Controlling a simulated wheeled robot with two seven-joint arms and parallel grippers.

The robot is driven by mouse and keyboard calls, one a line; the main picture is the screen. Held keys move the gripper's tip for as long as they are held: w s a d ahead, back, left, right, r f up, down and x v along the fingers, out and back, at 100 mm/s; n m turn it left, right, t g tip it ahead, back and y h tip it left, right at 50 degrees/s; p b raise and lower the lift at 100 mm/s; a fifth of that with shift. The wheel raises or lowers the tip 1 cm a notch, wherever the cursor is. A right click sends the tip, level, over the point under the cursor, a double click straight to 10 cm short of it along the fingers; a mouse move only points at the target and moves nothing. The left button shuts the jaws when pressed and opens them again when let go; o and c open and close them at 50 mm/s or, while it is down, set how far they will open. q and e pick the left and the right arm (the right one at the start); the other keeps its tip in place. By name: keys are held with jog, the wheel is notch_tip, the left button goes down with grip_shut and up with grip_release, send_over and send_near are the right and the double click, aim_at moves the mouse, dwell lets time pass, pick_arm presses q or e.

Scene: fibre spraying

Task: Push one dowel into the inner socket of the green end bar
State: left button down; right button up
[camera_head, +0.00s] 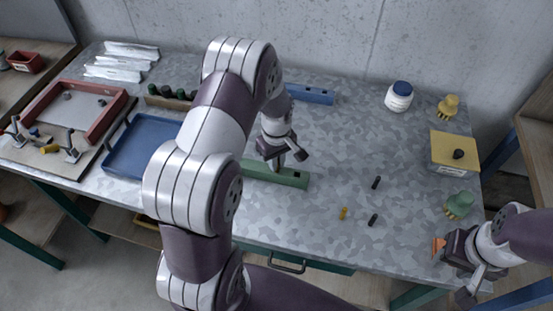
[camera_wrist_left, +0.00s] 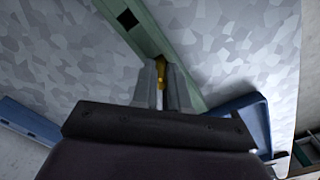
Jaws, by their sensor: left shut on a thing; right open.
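The green end bar (camera_head: 290,178) lies near the middle of the table, its left part hidden behind my left arm. My left gripper (camera_head: 278,160) is over this bar. In the left wrist view the gripper (camera_wrist_left: 161,85) is shut on a yellow dowel (camera_wrist_left: 160,72). The dowel's far end meets the green bar (camera_wrist_left: 150,38); how deep it sits cannot be told. A dark square socket (camera_wrist_left: 127,18) shows empty further along the bar. My right gripper (camera_head: 445,250) is open at the right table edge, beside an orange piece (camera_head: 438,245).
A yellow dowel (camera_head: 343,213) and dark dowels (camera_head: 376,182) lie loose right of the bar. A blue bar (camera_head: 312,95) lies behind. A blue tray (camera_head: 118,165) is left.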

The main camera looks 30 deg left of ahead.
pick_arm(q)
jog(key=shift+f+b, duration=0.5)
jog(key=shift+f, duration=0.3)
jog(key=c, duration=1.1)
grip_release()
jog(key=shift+o, duration=0.2)
notch_tip(320, 180, up, 13)
jog(key=b, duration=0.1)
jog(key=shift+b, duration=0.4)
jog(key=shift+f, duration=0.1)
